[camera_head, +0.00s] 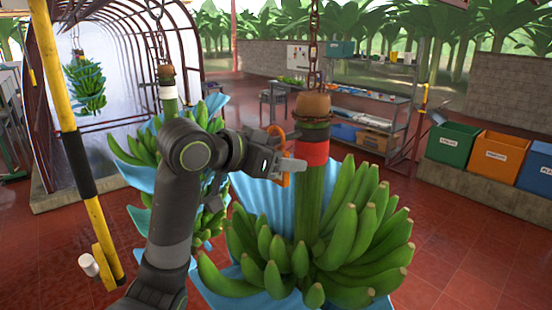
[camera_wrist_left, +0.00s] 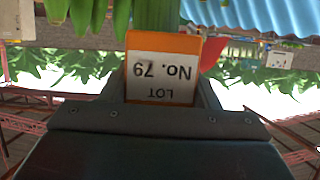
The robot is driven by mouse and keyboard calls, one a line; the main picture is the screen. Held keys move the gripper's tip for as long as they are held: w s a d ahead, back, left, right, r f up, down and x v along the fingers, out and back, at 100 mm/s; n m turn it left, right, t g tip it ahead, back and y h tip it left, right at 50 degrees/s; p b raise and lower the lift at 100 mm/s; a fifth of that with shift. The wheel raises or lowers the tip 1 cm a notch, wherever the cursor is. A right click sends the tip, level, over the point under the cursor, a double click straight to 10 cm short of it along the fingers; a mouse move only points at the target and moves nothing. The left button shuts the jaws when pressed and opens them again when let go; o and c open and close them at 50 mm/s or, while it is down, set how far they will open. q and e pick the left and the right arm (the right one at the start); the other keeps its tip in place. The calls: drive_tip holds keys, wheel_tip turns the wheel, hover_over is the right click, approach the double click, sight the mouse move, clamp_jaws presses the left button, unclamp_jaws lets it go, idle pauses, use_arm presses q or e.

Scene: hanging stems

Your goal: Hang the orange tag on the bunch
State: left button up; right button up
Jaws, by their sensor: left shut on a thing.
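The orange tag (camera_wrist_left: 163,68) has a white label reading "LOT No. 79", upside down in the left wrist view. My left gripper (camera_head: 287,163) is shut on it. In the head view a bit of the orange tag (camera_head: 286,180) shows at the fingers. The near bunch (camera_head: 340,235) of green bananas hangs from a chain, with a red band (camera_head: 314,152) around its thick stem. The gripper is just left of the stem at about the red band's height. I cannot tell whether the tag touches the stem. My right gripper is not in view.
A second bunch (camera_head: 135,150) with a white-banded stem hangs behind my left arm. Blue sheeting (camera_head: 262,205) hangs beside the near bunch. Colored bins (camera_head: 495,160) and a shelf (camera_head: 365,100) stand farther back.

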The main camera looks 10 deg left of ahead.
use_arm(q)
drive_tip(key=shift+d+f, duration=0.1)
drive_tip(key=shift+d, duration=0.05)
idle(0.4)
drive_tip(key=shift+s+d+f+b, duration=0.2)
drive_tip(key=shift+s+d+b, duration=0.3)
idle(0.4)
drive_tip(key=o, duration=0.8)
drive_tip(key=shift+c, duration=0.2)
drive_tip(key=o, duration=0.4)
drive_tip(key=shift+w+a+f, duration=0.2)
drive_tip(key=shift+w, duration=0.25)
drive_tip(key=shift+o, duration=0.2)
drive_tip(key=shift+r, duration=0.2)
